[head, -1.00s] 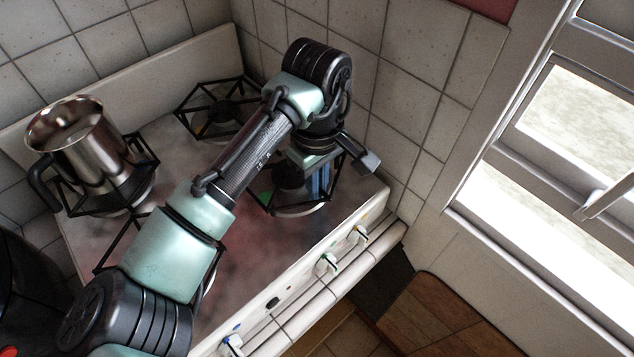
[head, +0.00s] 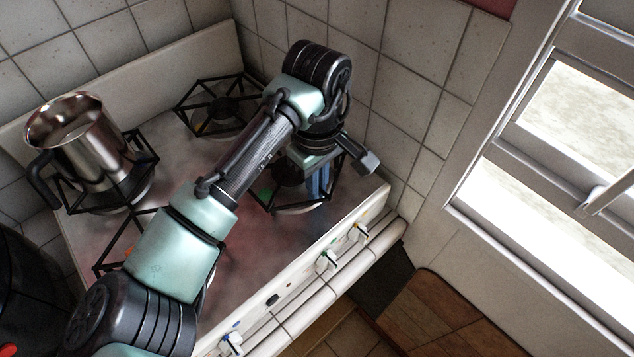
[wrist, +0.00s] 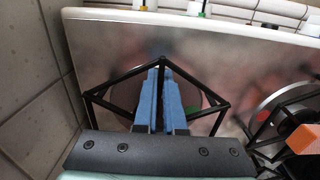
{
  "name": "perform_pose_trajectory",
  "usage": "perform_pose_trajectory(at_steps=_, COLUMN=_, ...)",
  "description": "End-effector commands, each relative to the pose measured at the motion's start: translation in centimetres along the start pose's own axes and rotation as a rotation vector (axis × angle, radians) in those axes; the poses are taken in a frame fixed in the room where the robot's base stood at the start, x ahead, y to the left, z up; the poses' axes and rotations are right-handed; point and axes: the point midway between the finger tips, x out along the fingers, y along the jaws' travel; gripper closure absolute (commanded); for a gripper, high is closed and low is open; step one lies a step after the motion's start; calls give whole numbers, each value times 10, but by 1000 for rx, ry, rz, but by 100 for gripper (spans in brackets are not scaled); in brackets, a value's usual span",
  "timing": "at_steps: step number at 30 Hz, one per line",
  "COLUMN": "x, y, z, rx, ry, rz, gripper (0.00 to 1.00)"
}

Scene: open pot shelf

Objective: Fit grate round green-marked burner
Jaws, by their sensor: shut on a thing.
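The black wire grate (wrist: 113,105) is in my gripper (wrist: 168,72), whose blue fingers are shut on one of its bars. In the wrist view the grate's frame spreads to both sides of the fingers. The green mark (wrist: 193,112) shows inside the frame, on the burner under it. In the head view the green mark (head: 265,191) shows left of my gripper (head: 319,185), and grate bars (head: 262,207) show around the burner. My wrist and fingers hide part of the burner. I cannot tell whether the grate rests fully on the stove.
A steel pot (head: 85,140) stands on a grate at the left. Another grate (head: 215,105) sits at the back corner. A tiled wall (head: 420,110) is close to the right of my gripper. Knobs (head: 328,262) line the stove's front edge.

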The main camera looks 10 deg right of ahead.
Motion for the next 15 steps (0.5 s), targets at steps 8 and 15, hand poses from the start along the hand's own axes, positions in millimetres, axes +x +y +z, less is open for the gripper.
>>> perform_pose_trajectory(at_steps=8, x=3, y=0, z=0, rx=0, ry=1, rz=1, gripper=100)
perform_pose_trajectory(at_steps=15, x=4, y=0, z=0, rx=1, ry=1, rz=1, gripper=82)
